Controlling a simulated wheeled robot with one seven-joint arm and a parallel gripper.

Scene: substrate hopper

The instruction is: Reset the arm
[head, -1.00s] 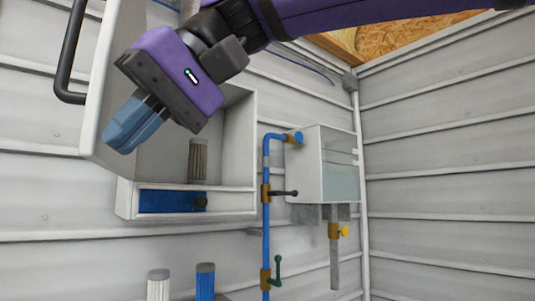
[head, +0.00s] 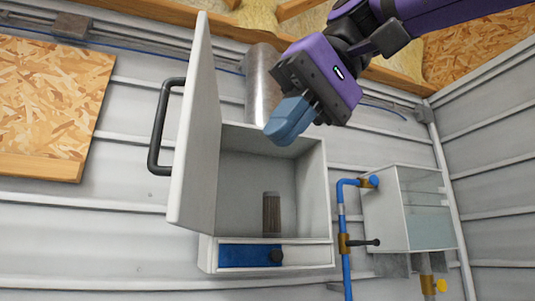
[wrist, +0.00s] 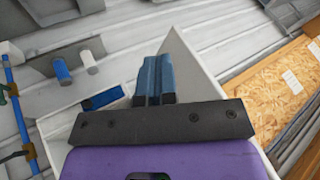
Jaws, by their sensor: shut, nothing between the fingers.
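My purple arm reaches in from the upper right of the head view. My gripper (head: 289,121) has blue fingers that are closed together with nothing between them. It hangs in front of the top of an open white cabinet (head: 315,190), apart from anything graspable. In the wrist view the blue fingers (wrist: 155,78) also lie side by side, with the cabinet's pale door (wrist: 185,65) behind them.
The cabinet's door (head: 199,130), with a black handle (head: 160,130), stands open. A brown-grey cylinder (head: 271,213) stands inside, above a blue-fronted drawer (head: 245,255). Right of it are a blue pipe with valves (head: 345,240) and a clear-fronted tank (head: 422,210).

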